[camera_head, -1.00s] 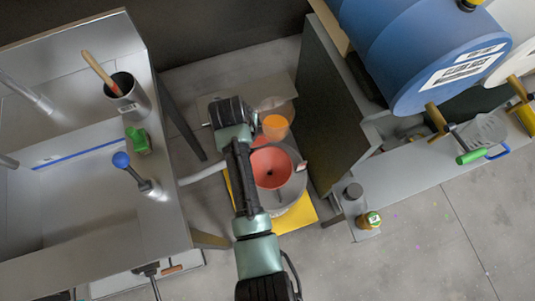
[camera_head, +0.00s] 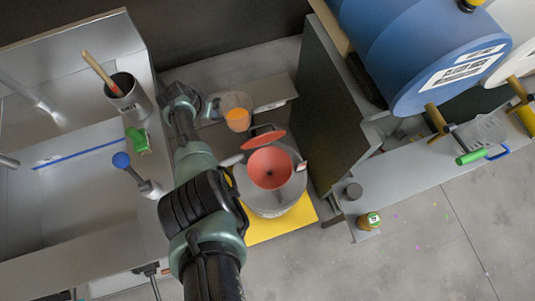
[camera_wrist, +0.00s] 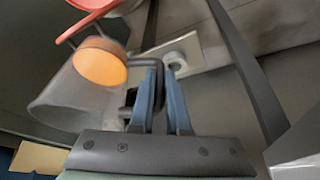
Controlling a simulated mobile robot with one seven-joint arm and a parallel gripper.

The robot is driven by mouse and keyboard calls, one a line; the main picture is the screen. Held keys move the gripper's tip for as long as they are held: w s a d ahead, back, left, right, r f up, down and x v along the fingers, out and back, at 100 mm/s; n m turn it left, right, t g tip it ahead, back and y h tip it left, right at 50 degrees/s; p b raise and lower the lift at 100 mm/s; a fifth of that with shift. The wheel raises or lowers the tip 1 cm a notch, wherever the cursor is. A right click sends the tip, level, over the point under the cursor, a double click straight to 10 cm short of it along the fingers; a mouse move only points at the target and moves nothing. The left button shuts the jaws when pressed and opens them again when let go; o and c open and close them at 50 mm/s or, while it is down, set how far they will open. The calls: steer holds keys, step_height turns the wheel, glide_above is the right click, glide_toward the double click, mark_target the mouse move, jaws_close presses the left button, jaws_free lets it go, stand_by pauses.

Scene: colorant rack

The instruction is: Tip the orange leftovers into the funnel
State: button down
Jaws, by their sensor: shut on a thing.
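A clear beaker (camera_head: 234,101) holds orange leftovers (camera_head: 237,119) in its bottom. It also shows in the wrist view (camera_wrist: 65,102), with the orange disc (camera_wrist: 100,66) at its far end. My gripper (camera_wrist: 163,72) is shut on the beaker's dark handle (camera_wrist: 142,60). In the head view my gripper (camera_head: 209,108) is partly hidden by my wrist. The beaker is held beyond and left of the red funnel (camera_head: 270,167), apart from it. The funnel sits in a grey drum (camera_head: 273,201). A red lid (camera_head: 264,140) stands at its far rim. I cannot tell any slight tilt.
The drum stands on a yellow mat (camera_head: 285,224). A sink bench (camera_head: 165,214) with a brush cup (camera_head: 129,101) is at left. A dark panel (camera_head: 331,110) and a counter (camera_head: 420,170) with a blue drum (camera_head: 420,45) stand at right. A pale shelf (camera_head: 268,90) lies behind the beaker.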

steer(key=shift+s+a+r, duration=0.1)
steer(key=shift+s+a, duration=0.1)
steer(key=shift+a, duration=0.95)
steer(key=shift+s+a, duration=0.1)
steer(key=shift+a, duration=0.15)
